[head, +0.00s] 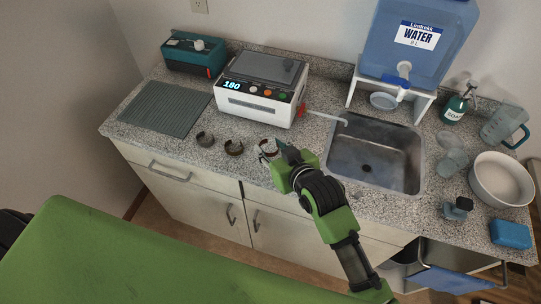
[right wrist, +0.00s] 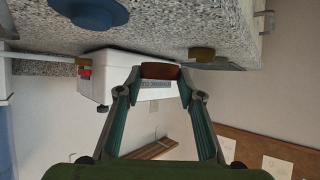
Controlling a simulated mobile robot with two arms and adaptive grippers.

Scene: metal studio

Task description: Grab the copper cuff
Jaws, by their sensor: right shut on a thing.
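The copper cuff (head: 266,147), a reddish-brown open band, is at the tips of my right gripper (head: 277,152) by the front of the counter, partly hidden by the fingers. In the right wrist view the cuff (right wrist: 160,71) sits between the two fingertips, which close on its ends. I cannot tell whether it still touches the counter. My left gripper is not in view.
The sink (head: 375,155) is right of my gripper. A white bowl (head: 502,181) and blue sponge (head: 511,234) are at the far right.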

